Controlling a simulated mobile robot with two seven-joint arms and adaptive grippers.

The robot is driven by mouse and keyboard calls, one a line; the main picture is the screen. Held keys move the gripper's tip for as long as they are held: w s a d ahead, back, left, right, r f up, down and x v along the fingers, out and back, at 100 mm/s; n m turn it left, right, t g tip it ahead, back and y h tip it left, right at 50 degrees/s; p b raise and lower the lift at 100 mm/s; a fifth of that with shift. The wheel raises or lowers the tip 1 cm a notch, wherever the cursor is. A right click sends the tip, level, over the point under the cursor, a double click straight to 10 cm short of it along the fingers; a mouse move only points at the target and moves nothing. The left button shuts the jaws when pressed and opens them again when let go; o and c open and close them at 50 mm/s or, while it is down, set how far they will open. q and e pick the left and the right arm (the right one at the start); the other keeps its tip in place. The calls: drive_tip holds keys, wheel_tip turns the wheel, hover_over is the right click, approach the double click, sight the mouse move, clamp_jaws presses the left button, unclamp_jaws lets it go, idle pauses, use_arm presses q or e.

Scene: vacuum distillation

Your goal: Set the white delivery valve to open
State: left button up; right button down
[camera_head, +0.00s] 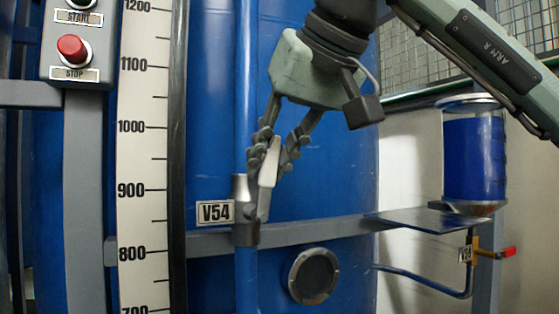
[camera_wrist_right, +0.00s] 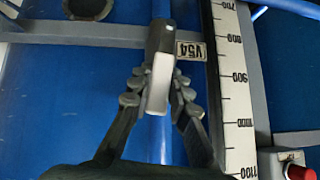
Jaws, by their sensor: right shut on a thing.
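The white delivery valve (camera_head: 245,233) sits on a vertical blue pipe (camera_head: 246,80), beside a V54 label (camera_head: 215,212). Its white handle (camera_head: 269,162) points up from the valve body, leaning slightly right and close to the pipe's line. My right gripper (camera_head: 268,158) is above the valve, with its fingers closed around the handle from both sides. In the right wrist view, the handle (camera_wrist_right: 158,82) lies between the two fingers. The fingers partly hide the handle in the head view. My left gripper is not in view.
A large blue tank (camera_head: 330,190) stands behind the pipe. A scale (camera_head: 142,200) and a start/stop box (camera_head: 78,45) are to the left. A grey rail (camera_head: 310,231) crosses at valve height. At right are a blue-filled glass vessel (camera_head: 474,160) and a red-handled valve (camera_head: 508,252).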

drive_tip(key=shift+s+a+n+h, duration=0.15)
drive_tip(key=shift+a+n+h, duration=0.15)
drive_tip(key=shift+h, duration=0.1)
idle(0.3)
drive_tip(key=c, duration=1.4)
unclamp_jaws()
drive_tip(key=v, duration=1.2)
drive_tip(key=shift+s, duration=0.25)
drive_tip(key=shift+a+f, duration=0.15)
